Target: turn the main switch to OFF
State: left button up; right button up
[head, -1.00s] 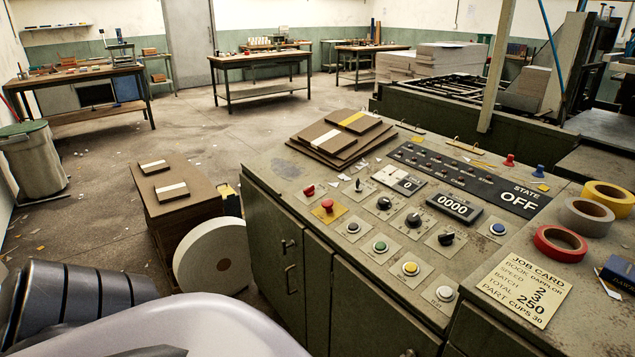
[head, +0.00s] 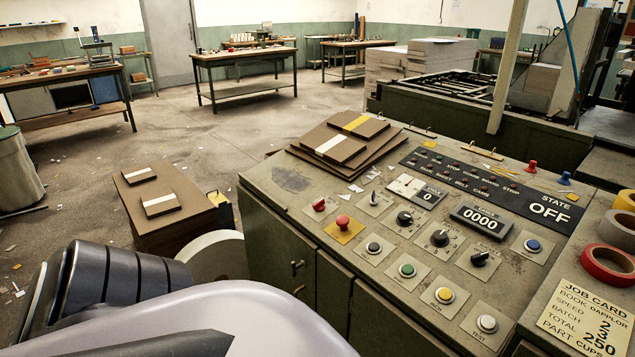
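The green control panel (head: 289,205) fills the middle and right. A small lever switch (head: 374,198) stands near the panel's upper left, beside a red knob (head: 318,204) and a red mushroom button on a yellow plate (head: 343,222). Three black rotary knobs (head: 440,237) sit mid-panel. Neither gripper is in view; only parts of my own arm or body show at lower left.
Tape rolls (head: 607,266) and a job card (head: 588,317) lie at the right. A brown stack (head: 187,216) and a white roll (head: 217,254) stand left of the cabinet. Open floor lies behind.

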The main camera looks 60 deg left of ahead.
aim_at(319, 206)
jog(key=j, duration=0.55)
jog(key=k+j+z, duration=0.1)
jog(key=j, duration=0.4)
jog(key=k+j, duration=0.1)
jog(key=j, duration=0.4)
